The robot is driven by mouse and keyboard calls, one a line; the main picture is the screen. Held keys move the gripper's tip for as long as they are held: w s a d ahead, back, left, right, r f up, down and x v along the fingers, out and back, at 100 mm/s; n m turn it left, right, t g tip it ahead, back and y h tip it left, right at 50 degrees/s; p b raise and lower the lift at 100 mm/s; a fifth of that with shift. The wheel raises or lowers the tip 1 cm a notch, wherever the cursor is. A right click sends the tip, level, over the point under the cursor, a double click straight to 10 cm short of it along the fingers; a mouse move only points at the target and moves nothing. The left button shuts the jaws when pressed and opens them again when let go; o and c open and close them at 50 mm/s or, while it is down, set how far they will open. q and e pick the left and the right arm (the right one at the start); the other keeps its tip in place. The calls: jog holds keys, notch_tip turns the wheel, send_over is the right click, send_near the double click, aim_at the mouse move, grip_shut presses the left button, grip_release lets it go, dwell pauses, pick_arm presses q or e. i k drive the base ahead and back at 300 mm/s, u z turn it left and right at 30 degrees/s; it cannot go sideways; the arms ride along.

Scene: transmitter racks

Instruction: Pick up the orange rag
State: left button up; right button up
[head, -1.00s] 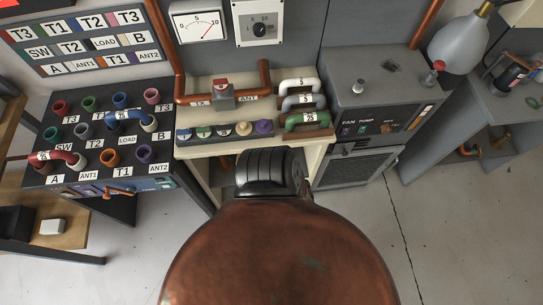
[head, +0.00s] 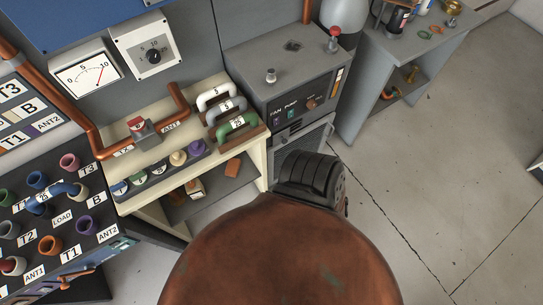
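No item is clearly recognisable as an orange rag. A small orange piece (head: 233,166) lies on the shelf under the cream bench, and I cannot tell whether it is cloth. Some orange and green pieces (head: 390,93) lie on the lower shelf of the grey table at the upper right, too small to identify.
The cream bench (head: 151,179) holds pipe links and several coloured knobs. A grey cabinet (head: 262,62) stands right of it. The grey table (head: 436,43) carries bottles and small parts. A dark socket panel (head: 96,218) is at left. The floor (head: 445,170) at right is clear.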

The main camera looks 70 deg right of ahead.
aim_at(233, 165)
jog(key=z, duration=2.05)
